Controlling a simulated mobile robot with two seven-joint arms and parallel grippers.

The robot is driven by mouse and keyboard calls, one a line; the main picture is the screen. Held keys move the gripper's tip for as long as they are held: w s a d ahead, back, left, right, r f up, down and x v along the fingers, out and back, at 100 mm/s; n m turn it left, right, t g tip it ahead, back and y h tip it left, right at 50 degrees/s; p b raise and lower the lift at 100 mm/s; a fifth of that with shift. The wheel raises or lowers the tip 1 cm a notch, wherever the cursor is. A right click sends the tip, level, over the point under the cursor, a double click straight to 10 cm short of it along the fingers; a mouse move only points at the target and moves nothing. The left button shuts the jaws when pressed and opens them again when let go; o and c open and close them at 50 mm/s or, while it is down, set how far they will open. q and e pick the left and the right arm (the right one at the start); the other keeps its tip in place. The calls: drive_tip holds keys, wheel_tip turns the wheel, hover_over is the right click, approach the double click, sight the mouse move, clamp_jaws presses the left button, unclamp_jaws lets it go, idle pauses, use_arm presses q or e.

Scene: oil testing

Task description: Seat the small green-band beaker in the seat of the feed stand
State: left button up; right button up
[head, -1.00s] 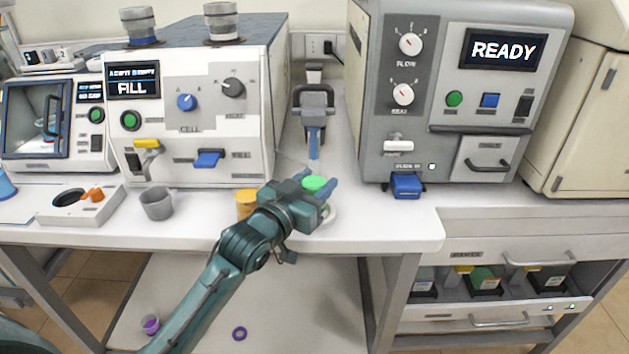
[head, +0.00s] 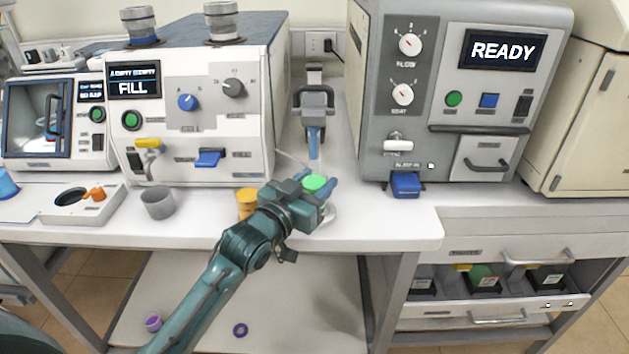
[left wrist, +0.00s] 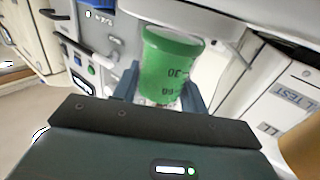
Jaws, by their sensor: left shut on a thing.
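The small green beaker (head: 314,182) is between the fingers of my left gripper (head: 318,188), which is shut on it. In the left wrist view the beaker (left wrist: 172,62) fills the space between the fingertips and shows dark markings on its side. In the head view my gripper hides most of it. A pale round piece (head: 330,216) shows just below and right of the gripper, mostly hidden; I cannot tell whether the beaker touches it. A grey stand with a blue lever (head: 313,140) is behind the gripper. My right gripper is not in view.
A yellow-orange container (head: 247,200) stands close to my left gripper's left side. A grey cup (head: 158,203) is farther left. The white FILL machine (head: 190,130) and grey READY machine (head: 450,150) flank the narrow space behind. The bench's front edge is close.

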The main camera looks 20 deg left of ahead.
use_arm(q)
drive_tip(key=shift+f, duration=0.1)
idle(0.3)
drive_tip(key=shift+f+b, duration=0.3)
drive_tip(key=shift+f, duration=0.35)
drive_tip(key=o, duration=1.1)
drive_tip(key=v, duration=1.3)
drive_tip(key=shift+s+b, duration=0.1)
drive_tip(key=shift+b, duration=0.2)
